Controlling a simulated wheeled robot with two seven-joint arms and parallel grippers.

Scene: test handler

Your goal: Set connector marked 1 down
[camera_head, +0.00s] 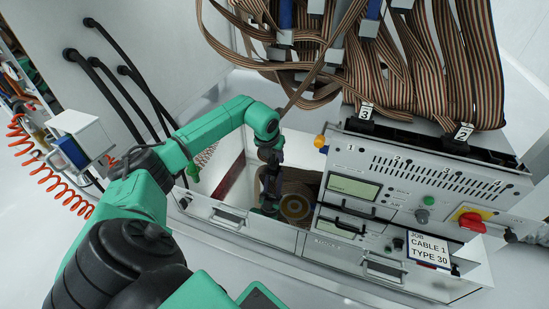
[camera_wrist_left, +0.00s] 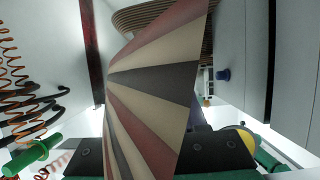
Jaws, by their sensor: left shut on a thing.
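My left gripper (camera_head: 270,200) points down into the open bay left of the test handler. Its fingers also show at the bottom of the left wrist view (camera_wrist_left: 152,155), shut with a striped ribbon cable (camera_wrist_left: 150,80) rising between them. In the head view the cable (camera_head: 318,78) runs up to the hanging bundle. The connector at the cable's end is hidden, and no tag 1 shows on it. Connectors tagged 3 (camera_head: 366,111) and 2 (camera_head: 463,133) sit on the top rear of the handler (camera_head: 345,160). My right gripper is out of view.
More ribbon cables (camera_head: 460,60) hang above. Black hoses (camera_head: 130,85) and an orange coiled hose (camera_head: 50,175) are at left.

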